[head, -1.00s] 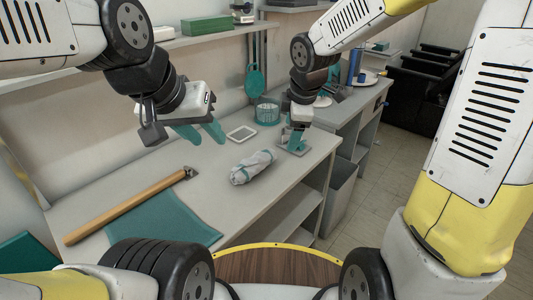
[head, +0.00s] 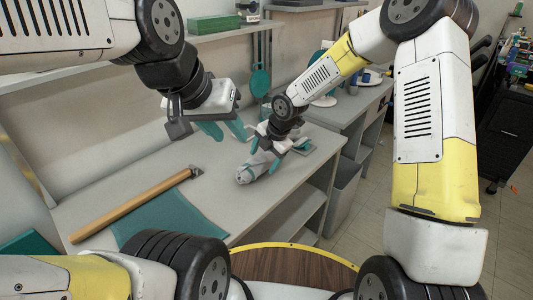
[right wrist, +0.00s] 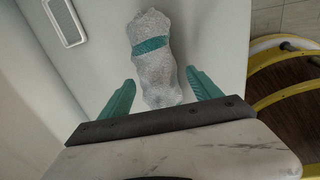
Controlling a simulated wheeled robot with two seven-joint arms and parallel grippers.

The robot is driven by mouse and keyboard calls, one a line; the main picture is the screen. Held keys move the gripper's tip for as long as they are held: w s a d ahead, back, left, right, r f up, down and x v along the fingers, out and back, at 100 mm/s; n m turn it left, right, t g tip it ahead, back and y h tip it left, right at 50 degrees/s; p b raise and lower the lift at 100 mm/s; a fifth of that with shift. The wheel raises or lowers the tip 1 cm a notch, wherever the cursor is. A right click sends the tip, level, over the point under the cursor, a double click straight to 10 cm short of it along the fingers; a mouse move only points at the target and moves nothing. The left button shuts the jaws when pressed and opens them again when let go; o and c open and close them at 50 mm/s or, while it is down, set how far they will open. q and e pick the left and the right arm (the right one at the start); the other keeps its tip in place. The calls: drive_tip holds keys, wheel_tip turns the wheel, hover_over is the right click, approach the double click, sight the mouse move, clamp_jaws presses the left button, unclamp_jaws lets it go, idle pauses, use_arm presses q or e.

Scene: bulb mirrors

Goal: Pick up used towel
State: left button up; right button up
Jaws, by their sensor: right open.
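In the head view my right gripper (head: 267,156) partly covers the roll. My left gripper (head: 222,131) is open and empty over the back of the worktop, left of the roll. A flat teal cloth (head: 172,219) lies at the front left of the worktop.
A wooden-handled hammer (head: 135,207) lies left of the roll, beside the teal cloth. A white-framed flat item (right wrist: 64,22) lies near the roll. A grey shelf (head: 225,35) with a green box (head: 213,23) runs above the worktop (head: 100,190).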

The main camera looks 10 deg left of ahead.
drive_tip(key=shift+x, duration=1.35)
drive_tip(key=c, duration=1.3)
drive_tip(key=shift+r, duration=0.1)
